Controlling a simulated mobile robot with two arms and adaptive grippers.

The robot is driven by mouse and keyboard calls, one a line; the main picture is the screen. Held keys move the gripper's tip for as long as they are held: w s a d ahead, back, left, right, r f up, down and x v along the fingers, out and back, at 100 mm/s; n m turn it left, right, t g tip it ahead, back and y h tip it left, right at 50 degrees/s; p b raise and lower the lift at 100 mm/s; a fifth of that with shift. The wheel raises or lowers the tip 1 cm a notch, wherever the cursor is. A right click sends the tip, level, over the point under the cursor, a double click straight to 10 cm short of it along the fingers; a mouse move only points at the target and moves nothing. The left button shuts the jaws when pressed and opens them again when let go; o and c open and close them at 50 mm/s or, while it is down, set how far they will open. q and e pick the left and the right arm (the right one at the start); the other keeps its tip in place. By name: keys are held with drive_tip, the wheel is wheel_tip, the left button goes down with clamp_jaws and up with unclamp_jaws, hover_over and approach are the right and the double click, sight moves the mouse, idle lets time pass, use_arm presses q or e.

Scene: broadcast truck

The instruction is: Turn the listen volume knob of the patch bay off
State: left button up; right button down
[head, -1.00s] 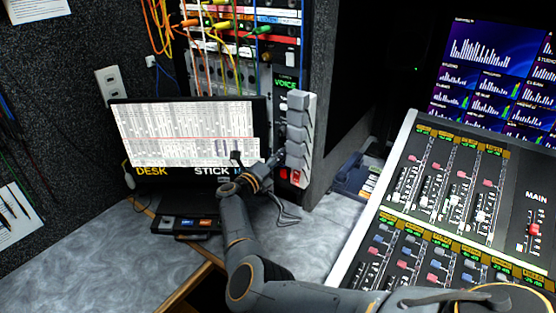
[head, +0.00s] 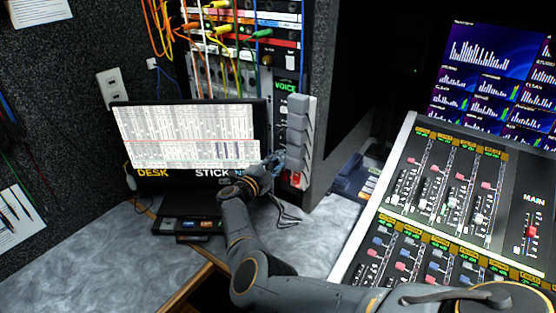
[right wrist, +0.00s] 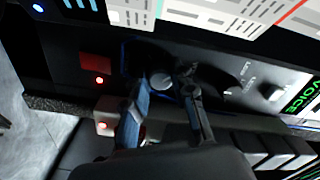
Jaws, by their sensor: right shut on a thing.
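The patch bay rack (head: 243,80) stands at the back, with its black panel and green VOICE display (head: 285,86) at its right side. In the right wrist view a round grey knob (right wrist: 162,80), seemingly the listen volume knob, sits on this panel between my fingers; its label is not readable. My right gripper (right wrist: 163,82) is shut on this knob, one finger on each side. In the head view my right gripper (head: 276,162) is at the lower part of the panel and hides the knob. My left gripper is not in view.
A monitor (head: 190,135) stands just left of my gripper. A column of grey switches (head: 297,130) and a red lit button (head: 296,179) are close on the right. Patch cables (head: 165,30) hang above. The mixing desk (head: 460,200) fills the right side.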

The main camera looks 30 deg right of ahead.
drive_tip(key=n, duration=0.3)
drive_tip(key=shift+d+r+n+p, duration=0.1)
drive_tip(key=shift+r+n+p, duration=0.05)
drive_tip(key=shift+n+p, duration=0.25)
drive_tip(key=n, duration=0.3)
drive_tip(key=shift+n+p, duration=0.3)
drive_tip(key=shift+p, duration=0.1)
drive_tip(key=n, duration=0.3)
drive_tip(key=shift+n+p, duration=0.3)
drive_tip(key=shift+p, duration=0.05)
drive_tip(key=n, duration=0.3)
drive_tip(key=shift+s+d+n+p, duration=0.1)
drive_tip(key=shift+n+p, duration=0.2)
drive_tip(key=shift+p, duration=0.05)
drive_tip(key=n+p, duration=0.1)
drive_tip(key=n, duration=0.5)
drive_tip(key=shift+r, duration=0.1)
drive_tip(key=n, duration=0.6)
drive_tip(key=shift+n+p, duration=0.3)
drive_tip(key=shift+n, duration=0.1)
